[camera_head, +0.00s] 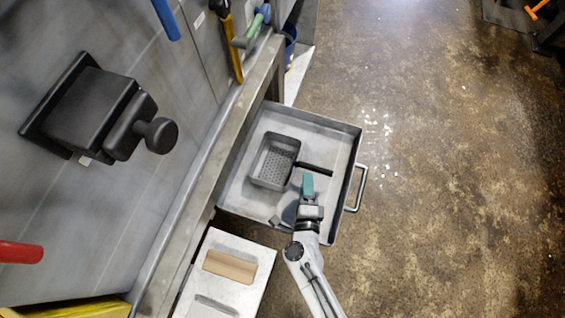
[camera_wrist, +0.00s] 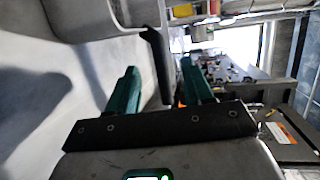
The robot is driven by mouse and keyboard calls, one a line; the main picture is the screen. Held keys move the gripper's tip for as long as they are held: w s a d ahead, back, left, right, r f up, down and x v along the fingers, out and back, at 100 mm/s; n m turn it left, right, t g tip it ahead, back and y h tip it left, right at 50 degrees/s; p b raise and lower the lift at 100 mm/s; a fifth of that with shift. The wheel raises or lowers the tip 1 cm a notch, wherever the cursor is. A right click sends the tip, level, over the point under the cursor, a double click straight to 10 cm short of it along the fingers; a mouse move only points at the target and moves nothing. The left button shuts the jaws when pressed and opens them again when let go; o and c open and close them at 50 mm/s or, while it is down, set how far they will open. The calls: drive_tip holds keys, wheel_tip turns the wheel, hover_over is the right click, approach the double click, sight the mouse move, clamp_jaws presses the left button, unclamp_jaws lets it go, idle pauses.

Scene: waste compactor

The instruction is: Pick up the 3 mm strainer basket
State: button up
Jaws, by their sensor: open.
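The strainer basket (camera_head: 275,161) is a grey rectangular basket with a perforated floor, lying in the metal drawer. Its dark bar handle (camera_head: 316,169) sticks out to the right. My gripper (camera_head: 307,180) has teal fingers and is at the handle, right of the basket body. In the wrist view, my gripper (camera_wrist: 159,67) is open, with the dark handle (camera_wrist: 156,52) appearing between its two fingers. I cannot tell whether either finger touches the handle. Part of the basket wall (camera_wrist: 100,14) shows at the top left of the wrist view.
The pulled-out drawer (camera_head: 342,140) has raised walls and a front handle (camera_head: 357,188). A pale unit with a wooden bar (camera_head: 229,266) stands nearby. The machine wall is left; open floor (camera_head: 450,200) is right.

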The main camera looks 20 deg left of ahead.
sight(306, 168)
drive_tip(key=b+x, duration=0.2)
drive_tip(key=x, duration=0.7)
drive_tip(key=shift+a+f+b, duration=0.1)
drive_tip(key=shift+f+b, duration=0.05)
drive_tip(key=shift+b, duration=0.2)
drive_tip(key=shift+c, duration=0.5)
clamp_jaws()
